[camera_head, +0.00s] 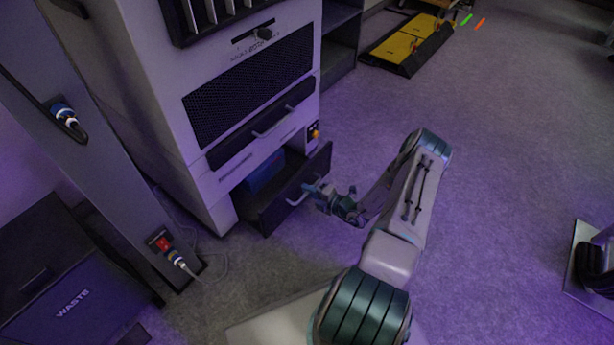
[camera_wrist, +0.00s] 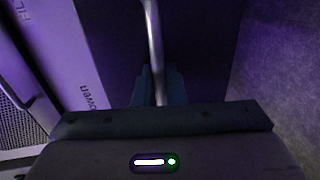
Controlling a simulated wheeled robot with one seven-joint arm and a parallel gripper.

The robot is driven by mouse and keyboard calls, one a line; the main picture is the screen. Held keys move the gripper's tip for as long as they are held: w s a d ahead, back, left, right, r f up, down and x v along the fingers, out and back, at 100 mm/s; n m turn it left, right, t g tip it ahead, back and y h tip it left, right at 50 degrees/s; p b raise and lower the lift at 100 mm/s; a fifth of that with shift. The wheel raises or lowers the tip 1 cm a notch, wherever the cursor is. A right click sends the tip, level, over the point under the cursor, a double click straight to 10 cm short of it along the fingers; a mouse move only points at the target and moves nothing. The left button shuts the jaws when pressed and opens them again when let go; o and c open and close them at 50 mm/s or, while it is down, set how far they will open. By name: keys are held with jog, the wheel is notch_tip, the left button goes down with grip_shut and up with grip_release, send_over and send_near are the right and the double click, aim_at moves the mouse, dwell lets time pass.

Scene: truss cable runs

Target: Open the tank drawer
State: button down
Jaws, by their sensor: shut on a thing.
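The tank drawer (camera_head: 262,213) is a dark drawer at the bottom of the white cabinet in the head view, and it stands pulled out from the front. A blue thing (camera_head: 265,172) shows inside the opening. My gripper (camera_head: 310,190) is at the drawer's front, shut on the light bar handle (camera_head: 297,200). In the wrist view the handle (camera_wrist: 152,40) runs down between my fingers (camera_wrist: 158,88). The fingertips are dim and partly hidden by the gripper body.
The cabinet (camera_head: 170,100) has a second, closed drawer with a handle (camera_head: 272,122) above. A grey column (camera_head: 75,120) and a waste bin (camera_head: 70,300) stand at left. A yellow and black platform (camera_head: 405,45) lies at the back. The floor at right is mostly clear.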

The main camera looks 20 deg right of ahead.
jog(key=f+v, duration=0.2)
jog(key=v, duration=0.7)
jog(key=f+v, duration=0.1)
jog(key=v, duration=0.9)
jog(key=shift+s+d+f+p, duration=0.25)
jog(key=shift+s+f+p, duration=0.1)
jog(key=shift+s, duration=0.25)
jog(key=c, duration=1.6)
grip_release()
jog(key=shift+c, duration=0.2)
jog(key=p+v, duration=0.2)
jog(key=v, duration=1.2)
jog(key=shift+p, duration=0.4)
jog(key=shift+w, duration=0.1)
